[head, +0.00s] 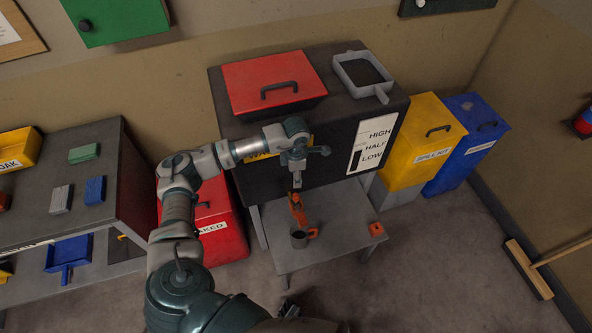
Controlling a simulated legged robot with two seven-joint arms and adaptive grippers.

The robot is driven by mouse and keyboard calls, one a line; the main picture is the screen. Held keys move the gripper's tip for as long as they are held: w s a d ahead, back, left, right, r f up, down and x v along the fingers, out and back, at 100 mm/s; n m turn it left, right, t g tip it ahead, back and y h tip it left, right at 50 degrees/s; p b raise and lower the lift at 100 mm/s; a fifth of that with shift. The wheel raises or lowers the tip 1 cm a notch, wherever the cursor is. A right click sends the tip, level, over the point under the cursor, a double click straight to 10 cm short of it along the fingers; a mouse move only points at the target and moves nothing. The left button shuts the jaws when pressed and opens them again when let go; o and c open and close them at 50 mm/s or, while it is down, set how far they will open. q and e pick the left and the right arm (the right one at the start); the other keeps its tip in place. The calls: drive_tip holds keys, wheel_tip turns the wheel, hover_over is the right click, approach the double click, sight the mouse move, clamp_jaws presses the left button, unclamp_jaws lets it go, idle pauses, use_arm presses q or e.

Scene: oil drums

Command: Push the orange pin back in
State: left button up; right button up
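My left arm reaches from the bottom left to the front of the dark cabinet (331,150). Its gripper (296,184) points down just above an orange part (298,208) at the cabinet's front. The fingers are small and dark, so whether they are open, shut or touching the orange part is unclear. I cannot tell whether this part is the pin. A small orange-red block (376,229) sits at the table's right edge. My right gripper is not seen.
A red lidded box (270,75) and a grey tray (350,65) sit on the cabinet. A red bin (228,240) stands left of the table; yellow (425,150) and blue (480,115) bins stand right. A broom (528,270) is far right. Floor at lower right is clear.

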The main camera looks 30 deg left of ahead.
sight(296, 195)
use_arm(q)
wheel_tip(296, 195, down, 15)
drive_tip(key=shift+r, duration=0.2)
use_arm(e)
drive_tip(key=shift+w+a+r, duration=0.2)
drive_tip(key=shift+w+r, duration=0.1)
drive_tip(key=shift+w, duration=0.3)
use_arm(q)
clamp_jaws()
drive_tip(key=c, duration=0.7)
unclamp_jaws()
drive_tip(key=shift+c, duration=0.2)
clamp_jaws()
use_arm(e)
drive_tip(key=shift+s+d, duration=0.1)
use_arm(q)
drive_tip(key=shift+f+b, duration=0.45)
drive_tip(key=shift+b, duration=0.2)
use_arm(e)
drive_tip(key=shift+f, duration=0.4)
use_arm(q)
drive_tip(key=shift+s+d+f, duration=0.1)
drive_tip(key=shift+s+f, duration=0.1)
drive_tip(key=shift+f, duration=0.1)
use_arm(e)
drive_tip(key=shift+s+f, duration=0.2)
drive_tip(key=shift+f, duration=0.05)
